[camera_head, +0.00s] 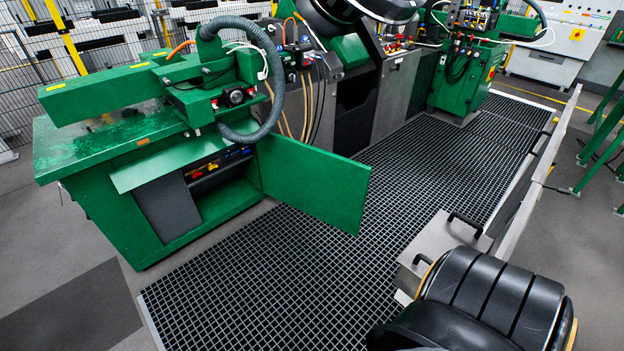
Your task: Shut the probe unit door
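The probe unit (100,190) is a green cabinet with a worktop and stands at the left. Its green door (312,182) stands wide open, swung out to the right over the floor grating. The hinge side of the door is at the cabinet's right front corner. The open compartment (228,200) shows a shelf with small coloured items above an empty lower space. Neither of my grippers is in view, and nothing is seen touching the door.
A black ribbed, padded object (490,300) fills the bottom right corner. Beside it is a grey metal box (440,240) with black handles. A long barrier (535,175) runs along the right side. The dark floor grating (290,275) in front of the door is clear.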

